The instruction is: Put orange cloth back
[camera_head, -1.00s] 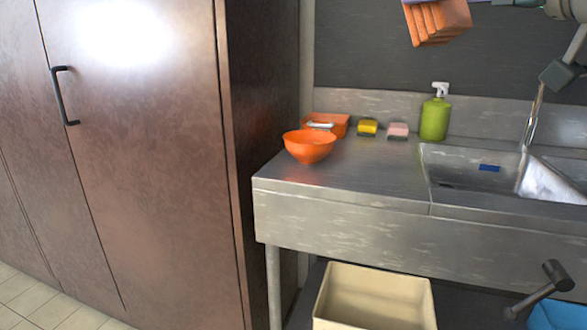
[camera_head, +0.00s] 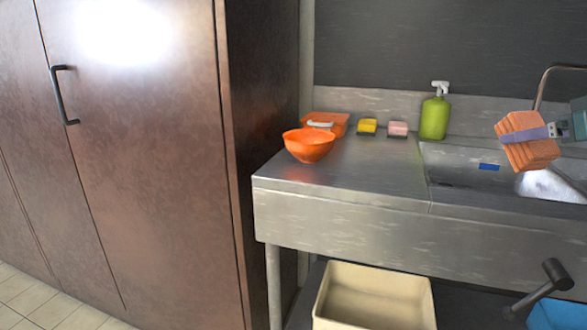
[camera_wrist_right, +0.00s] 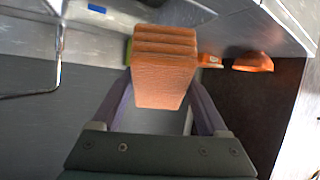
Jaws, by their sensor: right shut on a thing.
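The orange cloth is a folded, layered block (camera_head: 524,141). My right gripper (camera_head: 548,132) is shut on it and holds it in the air in front of the sink at the right of the head view. In the right wrist view the cloth (camera_wrist_right: 166,75) sits between the two purple-grey fingers of my right gripper (camera_wrist_right: 164,95), its folded layers at the far end. My left gripper is not in view.
An orange bowl (camera_head: 309,147) stands on the steel counter (camera_head: 350,180) before an orange container (camera_head: 338,120). A yellow sponge (camera_head: 367,127), a pink sponge (camera_head: 398,129) and a green soap bottle (camera_head: 434,115) stand along the back. A beige bin (camera_head: 373,300) is below. The counter's front middle is clear.

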